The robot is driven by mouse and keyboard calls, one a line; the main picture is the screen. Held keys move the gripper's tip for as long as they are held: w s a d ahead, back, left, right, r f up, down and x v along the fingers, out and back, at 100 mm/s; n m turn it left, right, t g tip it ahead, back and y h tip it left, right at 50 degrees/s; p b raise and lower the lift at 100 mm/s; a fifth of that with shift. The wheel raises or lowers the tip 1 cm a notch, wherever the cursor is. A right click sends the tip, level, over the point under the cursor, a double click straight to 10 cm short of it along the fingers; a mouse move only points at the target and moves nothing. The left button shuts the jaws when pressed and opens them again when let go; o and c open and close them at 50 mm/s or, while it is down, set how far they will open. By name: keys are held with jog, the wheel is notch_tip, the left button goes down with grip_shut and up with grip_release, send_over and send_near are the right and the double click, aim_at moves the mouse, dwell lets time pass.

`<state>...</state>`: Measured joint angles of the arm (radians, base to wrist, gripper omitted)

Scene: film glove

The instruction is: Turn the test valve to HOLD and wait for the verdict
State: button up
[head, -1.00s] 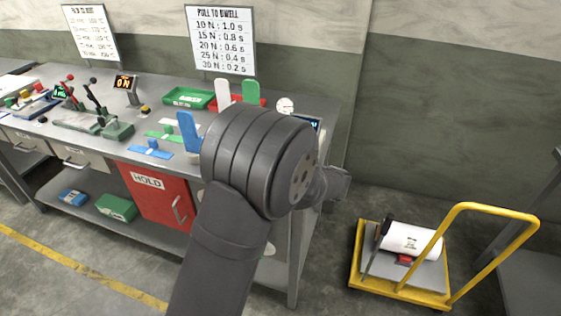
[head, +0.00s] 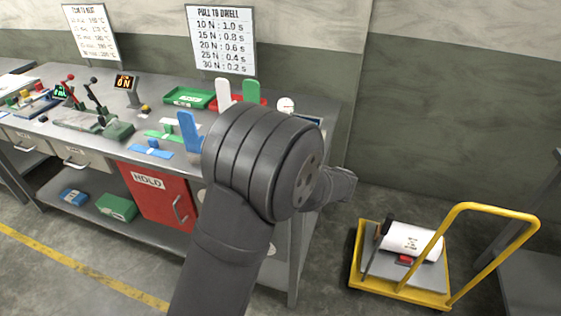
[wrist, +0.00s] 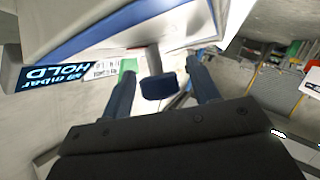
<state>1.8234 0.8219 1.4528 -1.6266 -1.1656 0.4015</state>
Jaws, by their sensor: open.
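In the wrist view my gripper (wrist: 162,82) is open, with one finger on each side of a dark blue knob on a grey stem (wrist: 158,87), which looks like the test valve's handle. Gaps show between the knob and both fingers. A display (wrist: 55,76), upside down in this view, reads HOLD and mbar in light blue. In the head view, my arm hides the gripper and the valve, and only a corner of a screen (head: 307,119) shows behind the arm. No verdict can be read in either view.
The bench (head: 55,134) holds blue (head: 189,130), white (head: 223,92) and green (head: 251,92) upright hand-like forms, a green tray (head: 188,97) and a small display reading 0 N (head: 125,82). A red HOLD cabinet (head: 158,205) is below. A yellow trolley (head: 400,290) stands right on the floor.

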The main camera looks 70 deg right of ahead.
jog(key=v, duration=1.6)
jog(key=shift+w+r, duration=0.1)
jog(key=x, duration=1.7)
jog(key=shift+w+d+f, duration=0.1)
jog(key=shift+w+f, duration=0.1)
jog(key=shift+f, duration=0.05)
jog(key=shift+w, duration=0.1)
jog(key=shift+m+h, duration=0.4)
jog(key=shift+m, duration=0.1)
jog(key=shift+s+d+r+m+g+h, duration=0.15)
jog(key=shift+m+g+h, duration=0.55)
jog(key=shift+m+h, duration=0.5)
jog(key=shift+s+d+m+g+h, duration=0.15)
jog(key=shift+m+g+h, duration=0.55)
jog(key=shift+m+h, duration=0.5)
jog(key=shift+s+d+r+m+g+h, duration=0.15)
jog(key=shift+m+g+h, duration=0.65)
jog(key=shift+m, duration=0.7)
jog(key=shift+s+d+m+g+h, duration=0.15)
jog(key=shift+m+g+h, duration=0.45)
jog(key=shift+m+g, duration=0.4)
jog(key=shift+s+a+m+g+h, duration=0.1)
jog(key=shift+m+g+h, duration=0.6)
jog(key=shift+m, duration=0.5)
jog(key=shift+s+m+g+h, duration=0.15)
jog(key=shift+m+g, duration=0.8)
jog(key=shift+g, duration=0.1)
jog(key=shift+s+m+g+h, duration=0.15)
jog(key=shift+m+g, duration=0.8)
jog(key=shift+g, duration=0.1)
